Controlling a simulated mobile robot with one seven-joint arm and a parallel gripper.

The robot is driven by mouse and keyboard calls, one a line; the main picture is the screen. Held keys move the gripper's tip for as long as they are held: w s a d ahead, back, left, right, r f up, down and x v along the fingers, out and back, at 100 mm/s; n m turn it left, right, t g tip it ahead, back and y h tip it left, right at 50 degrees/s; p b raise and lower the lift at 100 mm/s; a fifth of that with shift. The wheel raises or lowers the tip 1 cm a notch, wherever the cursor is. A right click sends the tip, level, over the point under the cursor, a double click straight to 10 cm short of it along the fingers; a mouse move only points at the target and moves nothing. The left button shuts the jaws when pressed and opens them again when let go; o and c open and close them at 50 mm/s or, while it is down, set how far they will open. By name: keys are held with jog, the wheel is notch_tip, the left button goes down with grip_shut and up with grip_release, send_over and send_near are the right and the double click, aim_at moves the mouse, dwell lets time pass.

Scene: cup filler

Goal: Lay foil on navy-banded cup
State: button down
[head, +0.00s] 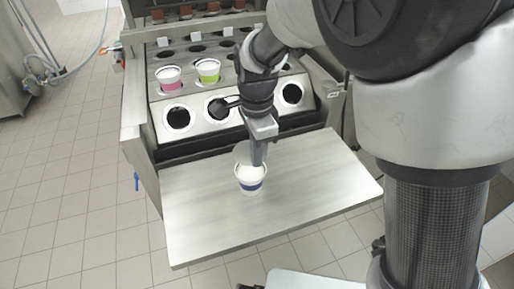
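The navy-banded cup (249,184) stands upright on the metal shelf (200,225). It is white with a dark blue band, and its top looks white. A thin grey foil disc (241,153) shows just above and behind the cup's rim, partly hidden by my gripper (258,157). My gripper points down over the cup, with its fingers close together at the disc's right edge. It looks shut on the foil. I cannot tell whether the foil touches the rim.
Behind the shelf is the filling machine with a plate of round holes (178,118). A pink-banded cup (170,79) and a green-banded cup (208,71) sit in the row behind these. The shelf is clear on both sides of the navy-banded cup.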

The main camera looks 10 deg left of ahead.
jog(key=shift+f+b, duration=2.1)
jog(key=shift+f, duration=0.2)
jog(key=shift+f+b, duration=0.5)
jog(key=shift+f, duration=0.6)
jog(key=shift+f, duration=0.1)
jog(key=c, duration=2)
grip_release()
notch_tip(320, 180, up, 17)
jog(key=p, duration=0.3)
jog(key=shift+r+p, duration=0.2)
jog(key=shift+p, duration=0.1)
